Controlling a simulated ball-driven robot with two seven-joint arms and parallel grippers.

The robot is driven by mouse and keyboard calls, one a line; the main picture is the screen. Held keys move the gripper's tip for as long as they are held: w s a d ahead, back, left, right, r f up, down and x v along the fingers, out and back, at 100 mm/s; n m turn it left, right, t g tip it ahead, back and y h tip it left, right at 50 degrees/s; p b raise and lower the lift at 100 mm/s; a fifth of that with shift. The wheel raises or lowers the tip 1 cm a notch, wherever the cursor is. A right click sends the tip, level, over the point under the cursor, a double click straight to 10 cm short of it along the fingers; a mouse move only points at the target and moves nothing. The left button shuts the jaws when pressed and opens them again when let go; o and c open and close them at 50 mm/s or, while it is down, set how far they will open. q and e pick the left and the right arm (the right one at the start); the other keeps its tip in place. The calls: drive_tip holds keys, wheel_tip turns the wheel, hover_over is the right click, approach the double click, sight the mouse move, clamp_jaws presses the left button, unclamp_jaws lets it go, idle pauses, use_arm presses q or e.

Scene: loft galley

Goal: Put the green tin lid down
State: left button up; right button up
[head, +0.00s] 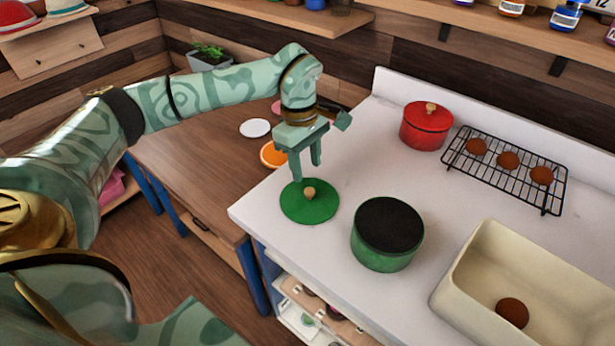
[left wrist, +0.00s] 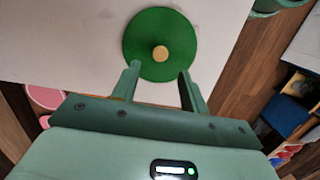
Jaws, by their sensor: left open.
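The green tin lid (head: 298,207) lies flat on the white counter near its left edge, with a round wooden knob in its middle. It also shows in the left wrist view (left wrist: 162,27). My left gripper (head: 307,176) is open and empty, just above and behind the knob, with its fingers pointing down. In the left wrist view the two fingertips (left wrist: 159,70) are apart, and the knob lies beyond them, clear of both. The green pot (head: 386,236) stands uncovered to the right of the lid, dark inside. My right gripper is not in view.
A red lidded pot (head: 424,127) and a wire rack (head: 500,187) with brown round items stand at the back right. A cream sink (head: 460,283) holds another brown item. A wooden table (head: 192,171) with plates stands left. The counter between lid and red pot is clear.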

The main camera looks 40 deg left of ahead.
use_arm(q)
drive_tip(key=r, duration=0.5)
drive_tip(key=shift+a+r+p, duration=0.3)
drive_tip(key=shift+a+p, duration=0.05)
drive_tip(key=shift+p, duration=0.05)
drive_tip(key=shift+f, duration=0.1)
